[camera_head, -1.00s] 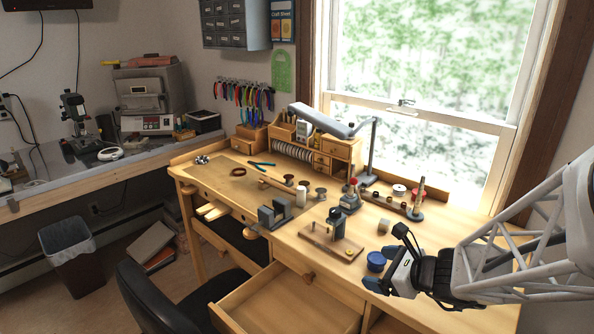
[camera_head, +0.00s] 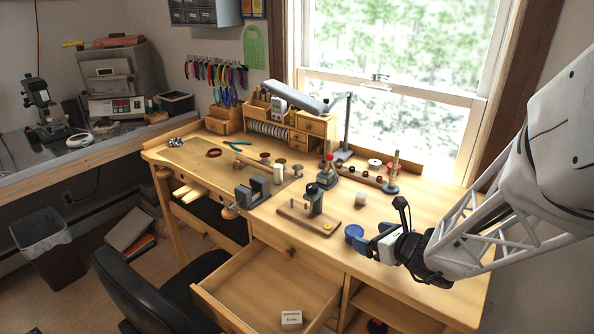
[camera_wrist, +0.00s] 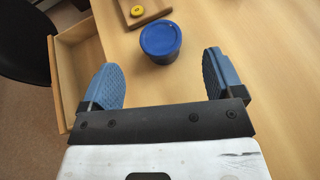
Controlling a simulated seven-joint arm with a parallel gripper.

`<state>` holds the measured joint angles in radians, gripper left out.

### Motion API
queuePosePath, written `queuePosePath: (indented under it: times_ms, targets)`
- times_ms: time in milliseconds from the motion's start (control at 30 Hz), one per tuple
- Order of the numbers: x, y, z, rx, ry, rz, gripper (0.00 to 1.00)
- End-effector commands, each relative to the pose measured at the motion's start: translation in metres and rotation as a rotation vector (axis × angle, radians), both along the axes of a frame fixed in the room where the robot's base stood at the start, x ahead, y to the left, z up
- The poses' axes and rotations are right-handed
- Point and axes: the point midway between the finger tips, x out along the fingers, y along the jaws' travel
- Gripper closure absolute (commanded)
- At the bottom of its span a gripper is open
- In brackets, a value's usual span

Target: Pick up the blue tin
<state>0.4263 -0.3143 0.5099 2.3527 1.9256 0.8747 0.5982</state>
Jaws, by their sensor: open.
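The blue tin (camera_head: 354,232) stands upright on the workbench, near its front edge and left of my gripper (camera_head: 366,245). In the wrist view the round blue tin (camera_wrist: 160,41) shows its lid and part of its side. It lies ahead of my gripper (camera_wrist: 168,76), roughly centred between the two blue finger pads but beyond their tips. My gripper is open and empty, and the pads are apart from the tin.
An open drawer (camera_head: 262,281) juts out below the bench front. The bench right of the cube (camera_head: 419,203) is clear.

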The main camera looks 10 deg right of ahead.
Motion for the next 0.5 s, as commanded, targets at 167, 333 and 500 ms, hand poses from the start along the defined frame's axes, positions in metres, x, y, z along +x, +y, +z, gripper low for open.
queuePosePath:
  times_ms: [167,333,500]
  targets:
    - [0.01,0.005,-0.005,0.0,0.0,0.001,0.13]
    - [0.015,0.008,-0.007,0.0,0.0,0.001,0.13]
    - [0.015,0.008,-0.007,-0.001,0.0,0.0,0.13]
